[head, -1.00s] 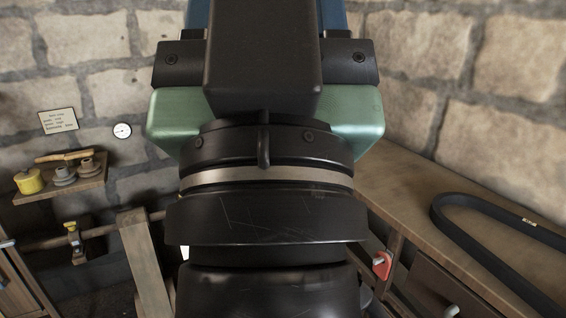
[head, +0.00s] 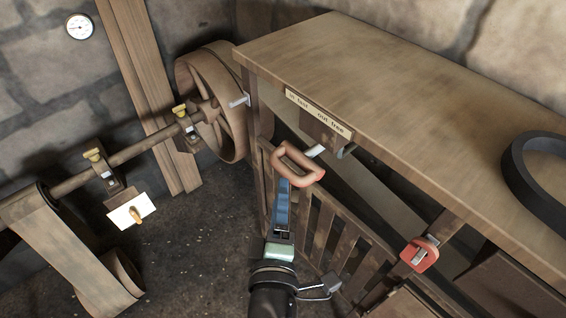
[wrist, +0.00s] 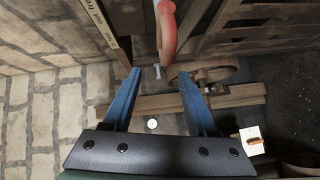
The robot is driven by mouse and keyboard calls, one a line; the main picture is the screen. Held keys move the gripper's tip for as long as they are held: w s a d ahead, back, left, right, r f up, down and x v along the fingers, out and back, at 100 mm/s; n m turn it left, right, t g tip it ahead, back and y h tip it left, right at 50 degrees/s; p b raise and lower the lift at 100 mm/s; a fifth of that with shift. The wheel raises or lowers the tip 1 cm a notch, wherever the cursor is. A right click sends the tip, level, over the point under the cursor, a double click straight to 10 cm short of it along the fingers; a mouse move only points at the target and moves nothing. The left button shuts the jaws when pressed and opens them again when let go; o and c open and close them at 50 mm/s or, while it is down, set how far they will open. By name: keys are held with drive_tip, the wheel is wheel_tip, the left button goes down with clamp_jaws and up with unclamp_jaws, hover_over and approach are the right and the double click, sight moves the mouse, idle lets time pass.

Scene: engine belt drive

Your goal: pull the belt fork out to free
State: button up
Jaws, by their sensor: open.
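The belt fork's handle (head: 300,165) is a reddish-brown loop with a bright red lower edge, on a pale rod under the bench's front edge, below a label (head: 318,113) ending "out free". My gripper (head: 284,188) has blue fingers and is just below the handle in the head view. In the wrist view my gripper (wrist: 158,75) is open, with the red handle (wrist: 166,32) in line with the gap between the fingertips. I cannot tell whether the fingers touch it. The fork's far part under the bench is hidden.
The wooden bench (head: 400,90) overhangs the handle, with a slatted guard (head: 325,225) below. A red block (head: 419,254) hangs further right. A black belt (head: 540,165) lies on the bench. A shaft with a large pulley (head: 214,105) stands left.

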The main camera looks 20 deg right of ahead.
drive_tip(key=f+x, duration=0.1)
drive_tip(key=x, duration=1.1)
drive_tip(key=shift+d+f, duration=0.2)
drive_tip(key=shift+f, duration=0.05)
drive_tip(key=shift+c, duration=0.2)
drive_tip(key=shift+f, duration=0.1)
clamp_jaws()
drive_tip(key=shift+f, duration=0.1)
